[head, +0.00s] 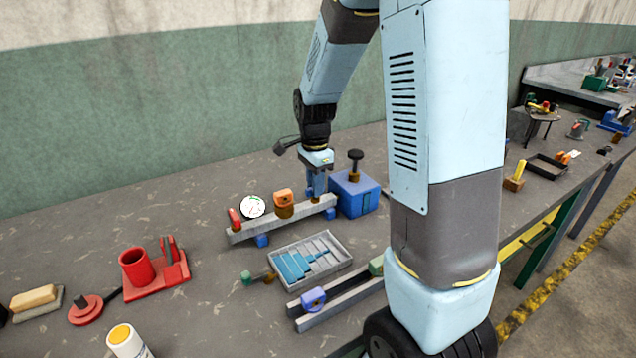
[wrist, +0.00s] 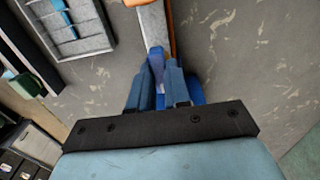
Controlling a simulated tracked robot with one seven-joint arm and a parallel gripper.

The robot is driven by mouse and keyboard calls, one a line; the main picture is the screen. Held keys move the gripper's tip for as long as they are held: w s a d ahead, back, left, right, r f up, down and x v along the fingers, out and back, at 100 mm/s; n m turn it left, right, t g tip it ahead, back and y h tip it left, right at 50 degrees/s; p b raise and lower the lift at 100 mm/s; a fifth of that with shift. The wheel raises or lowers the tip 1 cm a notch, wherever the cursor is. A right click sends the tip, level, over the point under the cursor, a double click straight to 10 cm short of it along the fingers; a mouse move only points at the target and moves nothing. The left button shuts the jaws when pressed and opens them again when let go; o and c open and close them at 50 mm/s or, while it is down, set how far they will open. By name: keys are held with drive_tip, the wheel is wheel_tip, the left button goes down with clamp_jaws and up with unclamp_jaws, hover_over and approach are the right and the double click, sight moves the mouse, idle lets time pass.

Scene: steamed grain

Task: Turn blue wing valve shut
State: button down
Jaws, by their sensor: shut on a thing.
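My gripper (head: 317,192) reaches down to the right end of a grey bar (head: 292,214) that stands on blue feet. In the wrist view my gripper (wrist: 157,88) has its two blue fingers close together on the blue wing valve (wrist: 156,62), at the end of the bar. The fingers hide most of the valve, so I cannot tell its exact angle. In the head view the valve is not clear behind the fingers.
The bar also bears a round white gauge (head: 252,207), an orange fitting (head: 284,198) and a red part (head: 234,219). A blue box (head: 356,198) with a black knob stands close on the right. A grey tray (head: 336,246) lies in front. Bare bench lies behind.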

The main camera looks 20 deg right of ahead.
drive_tip(key=shift+w+d+r, duration=0.1)
drive_tip(key=shift+d, duration=0.15)
drive_tip(key=shift+a, duration=0.2)
drive_tip(key=shift+n, duration=0.7)
drive_tip(key=n, duration=0.3)
drive_tip(key=shift+w+a, duration=0.1)
drive_tip(key=shift+a, duration=0.05)
drive_tip(key=n, duration=0.4)
drive_tip(key=shift+n, duration=0.4)
drive_tip(key=n, duration=0.4)
drive_tip(key=shift+n, duration=2.4)
